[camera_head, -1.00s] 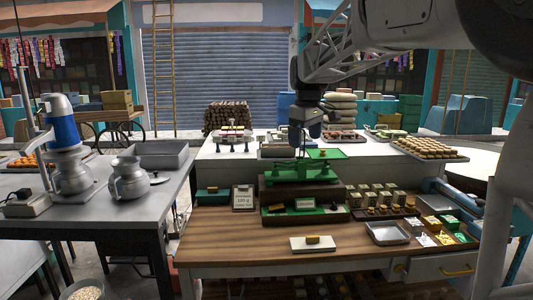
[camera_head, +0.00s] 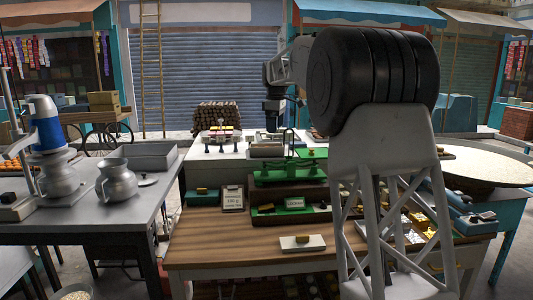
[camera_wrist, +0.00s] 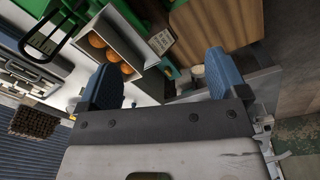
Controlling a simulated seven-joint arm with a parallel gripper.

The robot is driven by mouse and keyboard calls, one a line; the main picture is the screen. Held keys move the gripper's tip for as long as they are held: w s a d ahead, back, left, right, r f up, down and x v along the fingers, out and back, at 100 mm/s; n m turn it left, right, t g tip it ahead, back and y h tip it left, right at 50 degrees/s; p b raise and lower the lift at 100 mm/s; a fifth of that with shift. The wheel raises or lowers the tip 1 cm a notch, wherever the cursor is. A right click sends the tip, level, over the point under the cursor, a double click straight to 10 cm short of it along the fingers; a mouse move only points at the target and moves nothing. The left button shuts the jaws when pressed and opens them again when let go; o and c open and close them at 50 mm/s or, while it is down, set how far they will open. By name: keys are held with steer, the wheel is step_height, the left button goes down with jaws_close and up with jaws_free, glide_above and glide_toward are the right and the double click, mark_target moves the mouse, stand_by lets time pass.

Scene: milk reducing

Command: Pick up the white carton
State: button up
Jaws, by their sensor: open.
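In the wrist view a white open box (camera_wrist: 128,42) holds several orange round things. It lies beyond my fingers, to the upper left, and I cannot tell whether it is the white carton. I cannot pick out that carton in the head view, where my arm covers part of the bench. My gripper (camera_wrist: 163,80) is open, its two blue fingers wide apart with nothing between them. In the head view my gripper (camera_head: 272,125) is small and dark, pointing down near the back counter, left of the green scale's upper part.
A green scale (camera_head: 290,172) stands at the middle of the bench. A label card (camera_head: 232,198) and a teal box (camera_head: 202,196) are left of it. Two metal pots stand on the left table (camera_head: 140,218).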

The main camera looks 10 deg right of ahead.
mark_target(267, 148)
steer(key=w+f+n, duration=0.1)
steer(key=w+f, duration=0.1)
steer(key=w, duration=0.2)
steer(key=w+a+f+n, duration=0.1)
steer(key=w+f, duration=0.1)
steer(key=w, duration=0.3)
steer(key=w+a+f+n, duration=0.1)
steer(key=w+f, duration=0.1)
steer(key=w, duration=0.3)
steer(key=shift+w+f+n+g, duration=0.2)
steer(key=shift+n+g, duration=0.1)
steer(key=shift+n, duration=0.1)
steer(key=shift+f, duration=1.35)
steer(key=shift+s+f, duration=0.15)
steer(key=shift+f, duration=2.45)
steer(key=c, duration=1)
steer(key=shift+r, duration=0.2)
